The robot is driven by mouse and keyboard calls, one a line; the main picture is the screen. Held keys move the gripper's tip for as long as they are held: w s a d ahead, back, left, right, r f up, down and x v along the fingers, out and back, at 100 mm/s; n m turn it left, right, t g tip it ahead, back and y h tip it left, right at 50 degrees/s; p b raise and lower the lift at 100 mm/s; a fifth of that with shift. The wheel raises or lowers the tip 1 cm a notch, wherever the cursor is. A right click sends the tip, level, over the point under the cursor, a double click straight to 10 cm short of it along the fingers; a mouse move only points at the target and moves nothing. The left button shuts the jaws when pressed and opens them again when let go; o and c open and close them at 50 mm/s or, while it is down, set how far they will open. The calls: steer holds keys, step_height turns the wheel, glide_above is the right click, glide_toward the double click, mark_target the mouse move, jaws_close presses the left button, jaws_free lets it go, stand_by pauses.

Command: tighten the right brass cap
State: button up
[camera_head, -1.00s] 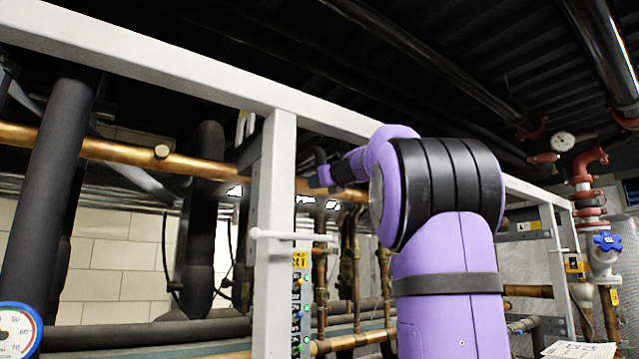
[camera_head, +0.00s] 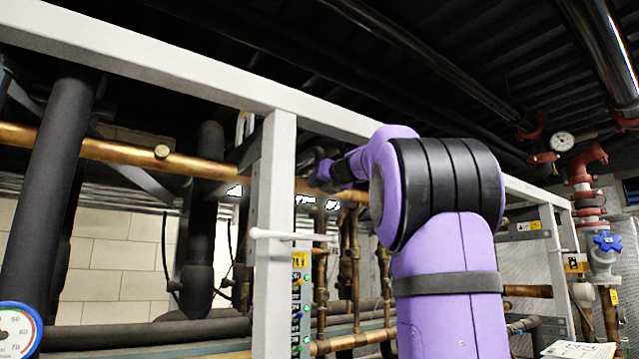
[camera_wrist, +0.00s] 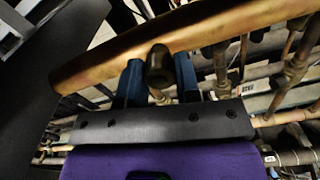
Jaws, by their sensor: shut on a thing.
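The right brass cap (camera_wrist: 159,66) is a dark, short round stub on the copper pipe (camera_wrist: 240,22) in the wrist view. My gripper (camera_wrist: 159,80) has one blue finger on each side of the cap and is shut on it. In the head view my gripper (camera_head: 322,174) is at the copper pipe (camera_head: 110,150), just right of the white upright, and hides the right cap there. Whether the cap sits flush on its fitting cannot be told. Another brass cap (camera_head: 162,152) sits on the same pipe farther left.
A white frame upright (camera_head: 274,220) with a white handle (camera_head: 290,235) stands close left of my gripper. A white beam (camera_head: 200,70) runs above it. Dark insulated pipes (camera_head: 50,190) and thinner copper pipes (camera_head: 355,265) crowd the space around and below.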

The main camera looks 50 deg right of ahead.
steer(key=shift+f, duration=0.1)
steer(key=o, duration=0.9)
